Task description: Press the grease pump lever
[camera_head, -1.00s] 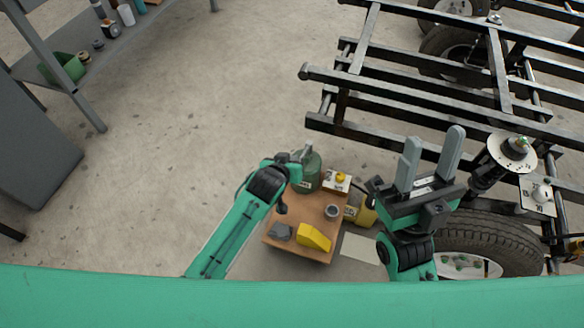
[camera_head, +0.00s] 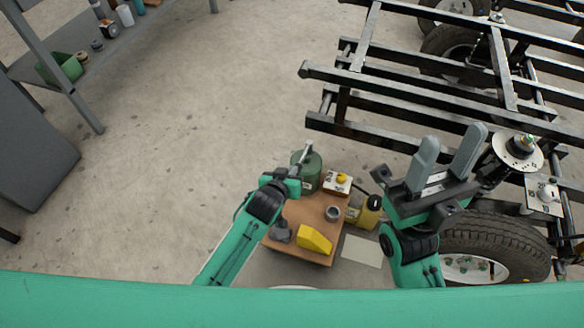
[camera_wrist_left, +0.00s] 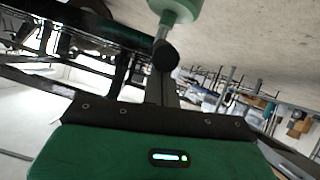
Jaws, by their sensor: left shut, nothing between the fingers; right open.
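The grease pump is a green cylinder (camera_head: 311,172) at the back of the small wooden table. In the left wrist view, a green cylinder (camera_wrist_left: 180,8) with a thin metal rod and a dark round knob (camera_wrist_left: 166,56) shows just past my fingers. My left gripper (camera_head: 306,149) is shut and empty, and overlaps the pump's upper left side in the head view. In the wrist view its fingertips (camera_wrist_left: 160,76) are close to the knob; I cannot tell whether they touch. My right gripper (camera_head: 451,140) is open and empty, with its fingers pointing up near the vehicle frame.
The wooden table (camera_head: 298,212) also holds a yellow block (camera_head: 315,239), a grey cup (camera_head: 332,213) and a box with a yellow button (camera_head: 340,181). The black vehicle frame (camera_head: 400,87) and a tyre (camera_head: 495,243) stand at the right. The floor left of the table is clear.

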